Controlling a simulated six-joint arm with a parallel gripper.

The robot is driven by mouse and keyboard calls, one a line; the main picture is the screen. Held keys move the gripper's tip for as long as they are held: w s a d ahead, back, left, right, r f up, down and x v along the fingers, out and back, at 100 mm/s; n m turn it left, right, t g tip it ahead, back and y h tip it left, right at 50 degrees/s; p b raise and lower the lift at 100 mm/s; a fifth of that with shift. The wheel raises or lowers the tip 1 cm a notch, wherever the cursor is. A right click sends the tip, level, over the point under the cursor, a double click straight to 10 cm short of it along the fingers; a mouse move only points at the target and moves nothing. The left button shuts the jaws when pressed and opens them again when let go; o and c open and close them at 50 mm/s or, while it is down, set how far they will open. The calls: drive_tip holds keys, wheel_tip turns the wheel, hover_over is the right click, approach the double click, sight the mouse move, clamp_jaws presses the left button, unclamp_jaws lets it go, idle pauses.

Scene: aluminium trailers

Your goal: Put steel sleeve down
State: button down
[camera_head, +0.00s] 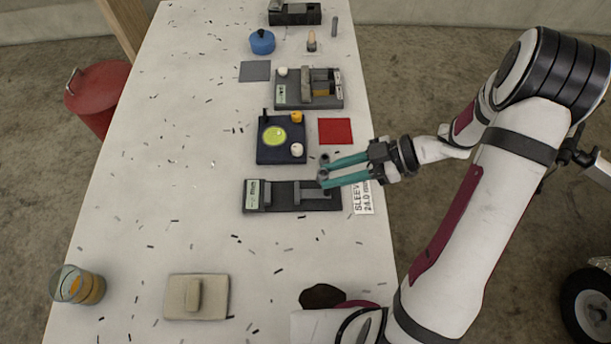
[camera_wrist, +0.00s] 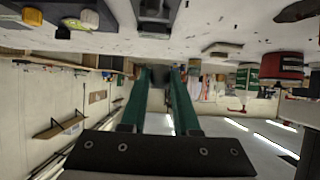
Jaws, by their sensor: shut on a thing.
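My gripper (camera_head: 322,174) reaches in from the right with two teal fingers, over the table near the dark fixture with a green label (camera_head: 278,196). The fingers are closed on a small dark grey steel sleeve (camera_head: 323,175) at their tips. In the wrist view the fingers (camera_wrist: 162,76) frame a dark, blurred shape at their ends. The fixture has a grey block and bar on its top. A white card reading "SLEEVE 24.0 mm" (camera_head: 363,198) lies at its right end. The sleeve's height above the fixture is hard to tell.
A navy tray (camera_head: 266,154) with a yellow-green disc and a red mat (camera_head: 335,131) lie just beyond. A second fixture (camera_head: 308,103) stands farther back. A beige block (camera_head: 212,308) and an amber glass (camera_head: 77,285) are nearer. The left middle of the table is mostly clear.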

drive_tip(key=w+d+m+t+h, duration=0.2)
drive_tip(key=w+d+m+t, duration=0.4)
drive_tip(key=w+d, duration=0.75)
hover_over(343, 134)
drive_tip(key=shift+m+t, duration=0.3)
drive_tip(key=f, duration=0.6)
drive_tip(key=shift+s+d, duration=0.25)
drive_tip(key=shift+d, duration=0.05)
drive_tip(key=f, duration=0.4)
drive_tip(key=shift+w+a, duration=0.2)
drive_tip(key=shift+a, duration=0.15)
drive_tip(key=shift+f, duration=0.3)
drive_tip(key=c, duration=0.7)
unclamp_jaws()
drive_tip(key=shift+f, duration=0.1)
drive_tip(key=shift+o, duration=0.2)
